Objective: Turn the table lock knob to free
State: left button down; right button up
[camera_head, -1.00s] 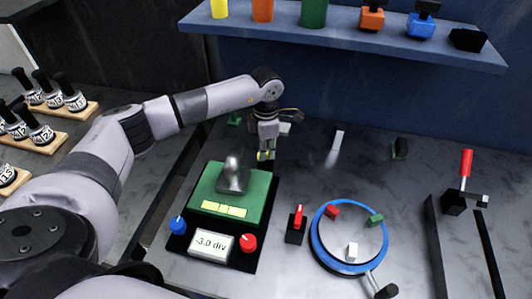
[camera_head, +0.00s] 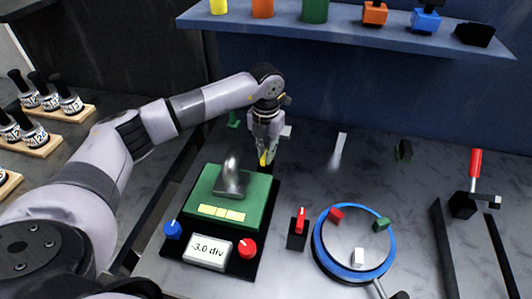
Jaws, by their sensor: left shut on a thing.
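My left gripper (camera_head: 265,152) points down just behind the green tilting table (camera_head: 253,214). It is shut on a small yellow piece (camera_head: 263,158) at the back right of the table's black base, which looks like the table lock knob. The fingers hide much of it, so its exact setting cannot be read. The green table carries a grey rounded metal piece (camera_head: 232,178) and a yellow strip (camera_head: 222,213). In front are a blue knob (camera_head: 173,230), a red knob (camera_head: 247,248) and a display (camera_head: 207,252) reading -3.0 div. My right gripper is not in view.
A red-levered black block (camera_head: 299,230) stands right of the base, beside a blue-rimmed round dish (camera_head: 318,250) holding small coloured blocks. A red-handled tool (camera_head: 473,180) is at the far right. A blue shelf (camera_head: 350,37) overhangs the back. Bare bench lies behind the dish.

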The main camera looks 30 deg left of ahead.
pick_arm(q)
jog(key=shift+n, duration=1)
jog(key=c, duration=1.6)
grip_release()
notch_tip(320, 180, up, 12)
jog(key=shift+s+f, duration=0.1)
